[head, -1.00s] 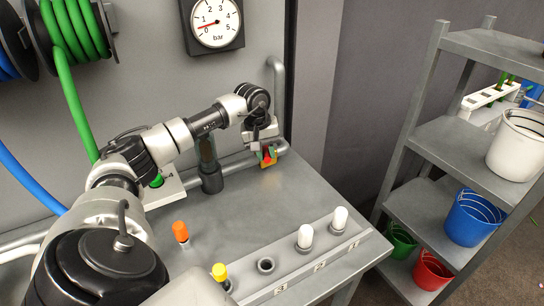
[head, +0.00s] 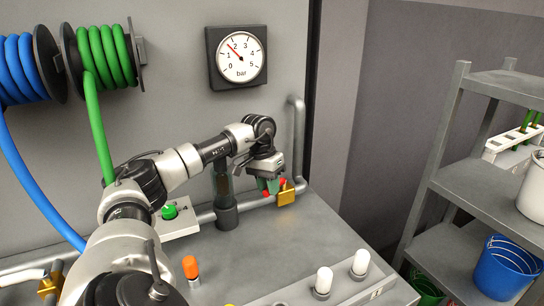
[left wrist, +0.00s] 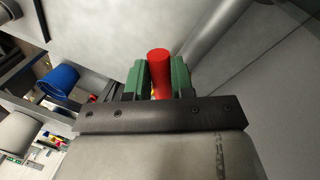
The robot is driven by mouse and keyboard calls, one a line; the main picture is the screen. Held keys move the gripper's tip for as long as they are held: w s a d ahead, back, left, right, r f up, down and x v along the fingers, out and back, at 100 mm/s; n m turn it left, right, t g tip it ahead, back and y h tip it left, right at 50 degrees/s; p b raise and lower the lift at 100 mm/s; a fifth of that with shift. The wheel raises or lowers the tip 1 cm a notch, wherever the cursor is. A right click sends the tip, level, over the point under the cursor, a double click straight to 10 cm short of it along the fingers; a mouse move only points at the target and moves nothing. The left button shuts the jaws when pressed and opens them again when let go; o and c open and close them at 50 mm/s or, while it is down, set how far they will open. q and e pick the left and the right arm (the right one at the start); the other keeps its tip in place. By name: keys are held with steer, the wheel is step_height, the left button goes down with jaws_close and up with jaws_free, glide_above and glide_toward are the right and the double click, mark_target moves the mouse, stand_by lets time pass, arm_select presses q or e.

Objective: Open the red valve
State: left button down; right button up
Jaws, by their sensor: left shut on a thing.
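The red valve has a brass body (head: 287,197) on the grey pipe at the back of the bench, with a red handle (head: 283,182). My left gripper (head: 269,185), with green fingers, is at the valve, shut on the red handle. In the left wrist view the red handle (left wrist: 159,72) stands between the two green fingers. The fingers hide part of the handle. The gauge (head: 241,56) on the wall has its red needle between 1 and 2 bar. My right gripper is not in view.
A green button (head: 170,211) sits on a white box left of the pipe's dark fitting (head: 226,214). An orange-capped piece (head: 190,268) and two white-capped ones stand on the bench. A shelf (head: 490,188) with buckets is at the right. Hose reels hang at upper left.

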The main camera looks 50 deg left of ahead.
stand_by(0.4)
arm_select(q)
steer(key=c, duration=1)
jaws_free()
steer(key=shift+r, duration=0.15)
steer(key=r, duration=0.3)
steer(key=a+r, duration=0.1)
steer(key=r, duration=0.3)
steer(key=a+r, duration=0.1)
steer(key=r, duration=0.2)
steer(key=shift+s+r, duration=0.2)
steer(key=shift+s, duration=0.15)
